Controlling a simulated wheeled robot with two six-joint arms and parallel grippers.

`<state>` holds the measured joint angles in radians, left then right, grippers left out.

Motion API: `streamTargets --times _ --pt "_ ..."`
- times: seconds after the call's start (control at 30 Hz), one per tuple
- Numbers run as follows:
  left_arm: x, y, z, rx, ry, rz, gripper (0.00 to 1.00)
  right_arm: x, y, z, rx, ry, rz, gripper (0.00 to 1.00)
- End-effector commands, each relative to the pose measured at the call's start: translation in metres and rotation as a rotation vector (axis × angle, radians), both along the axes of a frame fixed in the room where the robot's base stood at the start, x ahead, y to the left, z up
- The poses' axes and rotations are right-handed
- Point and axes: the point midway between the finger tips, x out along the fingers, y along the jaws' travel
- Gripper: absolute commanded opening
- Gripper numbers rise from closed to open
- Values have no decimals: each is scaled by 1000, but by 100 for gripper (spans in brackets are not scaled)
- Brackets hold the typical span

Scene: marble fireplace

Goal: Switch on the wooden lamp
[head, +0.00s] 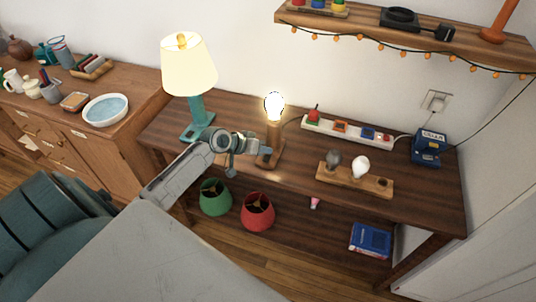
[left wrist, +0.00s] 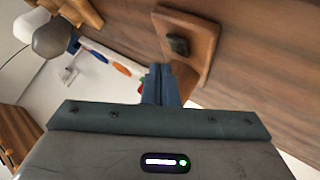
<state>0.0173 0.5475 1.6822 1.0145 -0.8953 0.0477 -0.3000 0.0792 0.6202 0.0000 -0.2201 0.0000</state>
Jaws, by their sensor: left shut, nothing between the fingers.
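The wooden lamp (head: 273,150) stands on the dark wooden table, with a bare bulb (head: 275,105) on top that glows brightly. In the left wrist view its wooden base (left wrist: 202,48) carries a dark switch (left wrist: 178,45). My left gripper (head: 258,146) is shut and empty, just left of the lamp's post in the head view. In the left wrist view its closed fingers (left wrist: 160,84) are close to the base, below the switch in the picture; I cannot tell if they touch the lamp. My right gripper is out of view.
A teal lamp (head: 195,118) with a lit shade stands left of the wooden lamp. A power strip (head: 347,130) lies behind to the right. A wooden bulb holder (head: 338,181) stands to the right.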

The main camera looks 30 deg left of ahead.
Motion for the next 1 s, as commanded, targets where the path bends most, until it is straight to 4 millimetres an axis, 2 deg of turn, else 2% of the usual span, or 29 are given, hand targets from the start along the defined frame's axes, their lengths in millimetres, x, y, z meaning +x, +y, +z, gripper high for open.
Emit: streamTargets --times 0.17,0.6,1.0 --pt "-1 0 6 0 0 0 0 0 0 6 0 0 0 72" --pt "-6 -1 49 1 1 0 0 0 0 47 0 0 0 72" --pt "-7 -2 49 0 0 0 0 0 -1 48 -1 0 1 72"
